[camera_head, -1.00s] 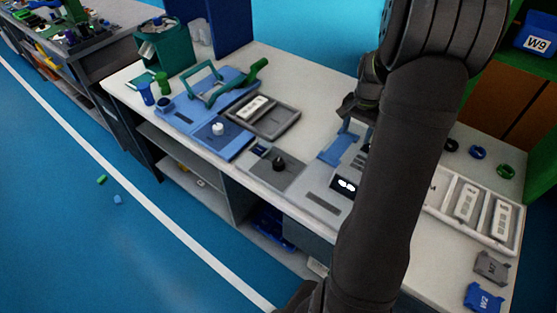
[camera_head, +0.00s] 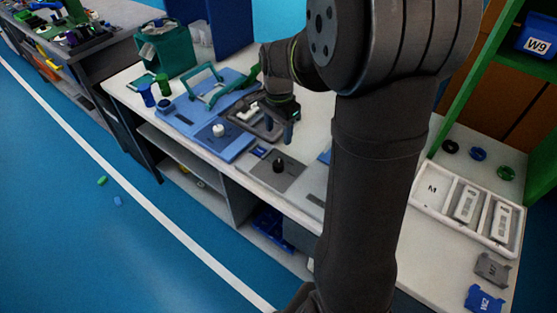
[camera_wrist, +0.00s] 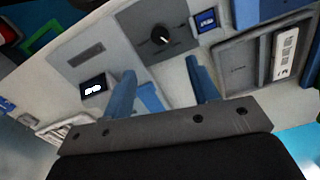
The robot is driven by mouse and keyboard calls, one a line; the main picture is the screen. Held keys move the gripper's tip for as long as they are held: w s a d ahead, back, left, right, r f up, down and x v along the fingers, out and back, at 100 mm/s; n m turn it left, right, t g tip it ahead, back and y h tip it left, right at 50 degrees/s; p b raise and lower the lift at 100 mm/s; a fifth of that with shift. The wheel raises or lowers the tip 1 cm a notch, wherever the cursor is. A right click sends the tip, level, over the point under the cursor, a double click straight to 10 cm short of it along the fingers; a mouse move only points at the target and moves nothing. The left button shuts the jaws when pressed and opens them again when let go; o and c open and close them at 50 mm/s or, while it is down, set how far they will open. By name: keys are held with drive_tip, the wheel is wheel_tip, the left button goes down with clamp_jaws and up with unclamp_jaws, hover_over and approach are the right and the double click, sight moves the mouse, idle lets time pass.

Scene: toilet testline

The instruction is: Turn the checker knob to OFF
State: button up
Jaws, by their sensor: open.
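A black round knob (camera_head: 279,165) sits on a dark grey square panel (camera_head: 291,180) on the bench. In the wrist view, the knob (camera_wrist: 160,35) shows a small white mark near its lower right edge; any panel lettering is too small to read. A small blue display (camera_wrist: 207,20) is beside the panel. My gripper (camera_head: 282,142) is above the bench near the knob, just behind it in the head view. In the wrist view, its two blue fingers (camera_wrist: 160,66) are spread and empty, with the knob beyond them and not between them.
A blue panel with a white knob (camera_head: 218,130) and a teal handle (camera_head: 206,82) are to the left. A grey tray (camera_head: 243,122) is partly hidden behind my gripper. A black screen (camera_wrist: 95,87) is near the left finger. A white divided tray (camera_head: 425,207) is at right.

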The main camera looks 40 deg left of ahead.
sight(278, 163)
wheel_tip(278, 163, down, 13)
drive_tip(key=shift+f, duration=0.1)
idle(0.3)
drive_tip(key=c, duration=1)
drive_tip(key=shift+o, duration=0.2)
drive_tip(key=shift+n, duration=0.3)
drive_tip(key=n, duration=0.4)
drive_tip(key=shift+n, duration=0.3)
drive_tip(key=n, duration=0.5)
drive_tip(key=shift+n, duration=0.3)
